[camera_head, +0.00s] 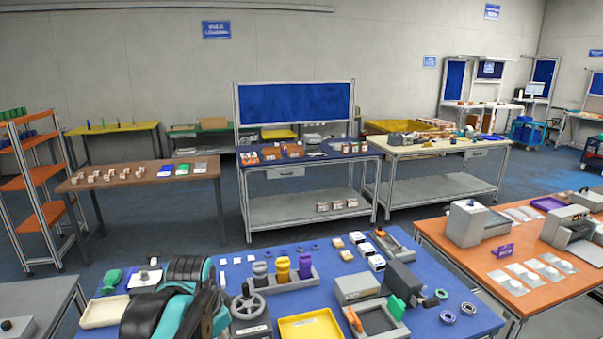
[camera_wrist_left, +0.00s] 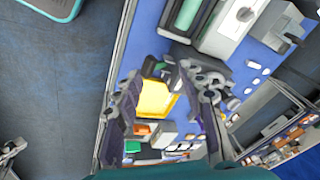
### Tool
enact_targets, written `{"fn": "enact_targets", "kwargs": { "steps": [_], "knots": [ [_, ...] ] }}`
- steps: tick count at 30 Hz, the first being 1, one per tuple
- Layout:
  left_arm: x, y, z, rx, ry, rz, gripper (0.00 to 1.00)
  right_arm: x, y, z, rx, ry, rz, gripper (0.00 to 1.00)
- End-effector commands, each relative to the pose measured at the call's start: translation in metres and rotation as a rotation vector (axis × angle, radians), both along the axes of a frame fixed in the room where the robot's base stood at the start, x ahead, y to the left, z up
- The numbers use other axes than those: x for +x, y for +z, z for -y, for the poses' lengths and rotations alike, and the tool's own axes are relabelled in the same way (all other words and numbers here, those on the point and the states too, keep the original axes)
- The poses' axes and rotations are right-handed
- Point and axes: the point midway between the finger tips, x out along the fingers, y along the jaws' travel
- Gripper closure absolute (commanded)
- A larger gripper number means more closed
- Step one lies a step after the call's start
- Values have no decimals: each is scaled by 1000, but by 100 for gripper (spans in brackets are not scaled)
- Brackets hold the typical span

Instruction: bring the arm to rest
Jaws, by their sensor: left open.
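My left arm (camera_head: 178,300), teal and black, shows at the lower left of the head view, over the blue-topped table (camera_head: 345,265). Its gripper cannot be made out clearly there. In the left wrist view my left gripper (camera_wrist_left: 160,75) has its two fingers spread apart, with nothing between them. A yellow tray (camera_wrist_left: 155,98) shows beyond the gap, on the table. My right gripper is in neither view.
The blue table holds the yellow tray (camera_head: 311,326), a handwheel device (camera_head: 248,303), a grey holder with coloured items (camera_head: 283,272) and a grey machine (camera_head: 358,288). An orange table (camera_head: 450,247) stands to the right. Open floor (camera_wrist_left: 60,90) lies beside the blue table.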

Motion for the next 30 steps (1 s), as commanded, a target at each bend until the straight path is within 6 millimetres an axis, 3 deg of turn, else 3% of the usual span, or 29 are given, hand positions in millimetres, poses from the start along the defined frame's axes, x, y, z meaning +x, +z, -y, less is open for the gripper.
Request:
{"fn": "enact_targets", "kwargs": {
  "steps": [1,6,12,18,30],
  "knots": [
    [-22,-18,0,-21,68,36,60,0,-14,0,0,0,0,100],
    [-78,-64,0,-123,319,166,60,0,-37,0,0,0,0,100],
    [-123,-115,0,-245,537,278,60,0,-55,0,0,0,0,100],
    [-137,-135,0,-301,622,320,60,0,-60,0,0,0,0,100],
    [-138,-135,0,-305,628,322,60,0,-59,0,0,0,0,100]
  ]
}}
